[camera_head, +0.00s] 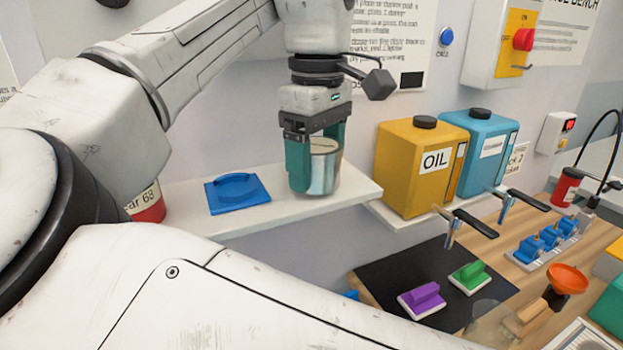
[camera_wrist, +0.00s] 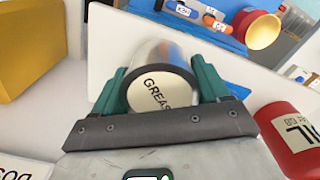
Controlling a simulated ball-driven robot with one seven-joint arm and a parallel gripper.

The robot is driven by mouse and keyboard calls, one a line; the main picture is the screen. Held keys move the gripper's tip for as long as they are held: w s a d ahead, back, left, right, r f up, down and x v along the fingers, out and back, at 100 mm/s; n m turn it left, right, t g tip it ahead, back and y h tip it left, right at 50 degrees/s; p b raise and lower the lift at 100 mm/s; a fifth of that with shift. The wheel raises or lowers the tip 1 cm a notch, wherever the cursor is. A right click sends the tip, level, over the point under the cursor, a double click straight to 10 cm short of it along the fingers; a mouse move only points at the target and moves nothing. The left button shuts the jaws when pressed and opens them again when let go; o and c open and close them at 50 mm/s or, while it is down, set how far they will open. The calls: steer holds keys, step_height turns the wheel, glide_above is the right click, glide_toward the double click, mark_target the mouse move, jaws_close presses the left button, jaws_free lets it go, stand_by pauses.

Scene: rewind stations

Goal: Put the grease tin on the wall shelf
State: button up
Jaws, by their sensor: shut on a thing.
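The grease tin (camera_head: 325,172) is a silver can with a cream lid. In the wrist view the tin (camera_wrist: 158,90) shows "GREASE" on its lid. My gripper (camera_head: 314,165) has its green fingers shut on the tin's sides, with the tin upright. The white wall shelf (camera_head: 260,218) is directly below; the tin's base appears at the shelf surface near its right end, but I cannot tell whether it touches. The shelf also shows in the wrist view (camera_wrist: 108,55).
A red can (camera_head: 150,207) is partly hidden behind my arm. A yellow oil container (camera_head: 418,165) and a blue container (camera_head: 487,150) stand right on a lower ledge. A black mat (camera_head: 425,283) lies on the bench below.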

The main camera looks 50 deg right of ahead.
mark_target(317, 145)
steer(key=shift+d+f, duration=0.1)
steer(key=shift+f, duration=0.45)
steer(key=shift+r, duration=0.1)
steer(key=o, duration=1.2)
step_height(317, 145, up, 12)
steer(key=shift+f+p, duration=0.1)
steer(key=shift+p, duration=0.4)
